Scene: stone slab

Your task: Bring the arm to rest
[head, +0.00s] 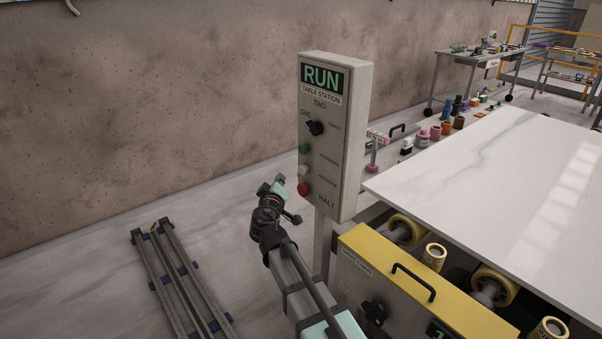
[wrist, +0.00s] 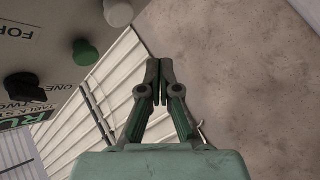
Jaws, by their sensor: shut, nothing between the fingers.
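My gripper (wrist: 158,68) shows in the wrist view with its two dark fingers together and nothing between them. In the head view my gripper (head: 281,180) is small, just left of the grey control box (head: 347,130), at about the height of its lower buttons. My arm rises from the bottom of the picture up to it. In the wrist view the fingers are clear of the control box (wrist: 45,48), with bare wall beyond their tips. Whether the gripper touches the box's side cannot be told from the head view, but a gap shows.
The box has a black knob (head: 315,128), a green button (head: 303,149), a white one and a red one (head: 303,188). A white slab (head: 480,175) lies right, over rollers and a yellow-topped unit (head: 420,280). Metal rails (head: 178,275) lie on the floor left. Open floor lies between.

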